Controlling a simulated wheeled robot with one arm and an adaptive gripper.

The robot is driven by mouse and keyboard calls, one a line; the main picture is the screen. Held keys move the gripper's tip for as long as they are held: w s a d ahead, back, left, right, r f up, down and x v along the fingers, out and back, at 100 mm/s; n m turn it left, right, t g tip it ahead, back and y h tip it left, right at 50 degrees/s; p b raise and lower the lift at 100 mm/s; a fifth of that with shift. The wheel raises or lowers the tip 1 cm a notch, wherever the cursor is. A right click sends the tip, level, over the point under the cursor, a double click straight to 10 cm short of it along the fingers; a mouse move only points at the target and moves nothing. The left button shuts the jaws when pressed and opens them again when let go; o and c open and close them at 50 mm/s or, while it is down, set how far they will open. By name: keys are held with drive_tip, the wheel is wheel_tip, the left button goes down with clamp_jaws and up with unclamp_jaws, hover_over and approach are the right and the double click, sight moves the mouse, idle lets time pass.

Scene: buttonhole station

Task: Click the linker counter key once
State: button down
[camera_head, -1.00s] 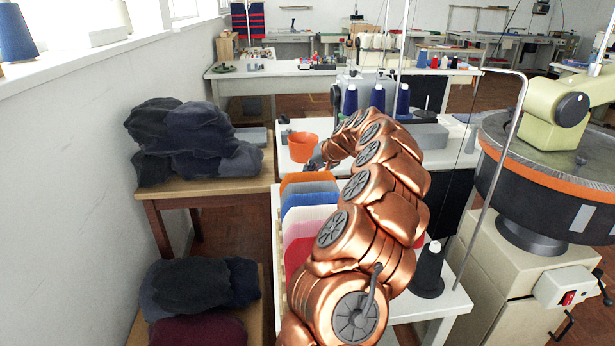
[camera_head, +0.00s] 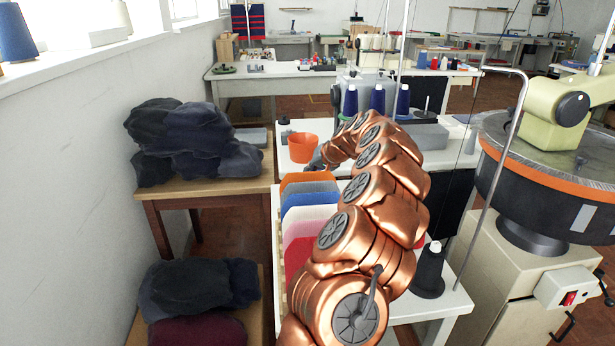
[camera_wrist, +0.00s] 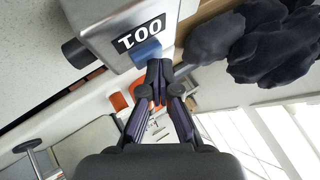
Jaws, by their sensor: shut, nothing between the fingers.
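In the wrist view the linker counter is a light grey box (camera_wrist: 115,22) with a dark side knob (camera_wrist: 78,52). Its black display (camera_wrist: 138,34) appears upside down and seems to read 001. A blue key (camera_wrist: 147,53) sticks out of the counter's face below the display. My gripper (camera_wrist: 158,72) is shut and empty, with its fingertips right at the key. I cannot tell whether they touch it. In the head view my gripper (camera_head: 317,160) is small and partly hidden behind the copper arm, and I cannot make out the counter there.
An orange cup (camera_head: 303,150) stands on the white table near my gripper. Dark garments (camera_head: 195,140) lie piled on the wooden table at left. Coloured panels (camera_head: 305,215) stand in a row beside my arm. Blue thread cones (camera_head: 377,97) stand behind it.

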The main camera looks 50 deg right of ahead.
drive_tip(key=shift+r, duration=0.1)
drive_tip(key=shift+r+p, duration=0.3)
drive_tip(key=shift+r, duration=0.55)
drive_tip(key=shift+r+p, duration=0.8)
drive_tip(key=shift+r, duration=1.7)
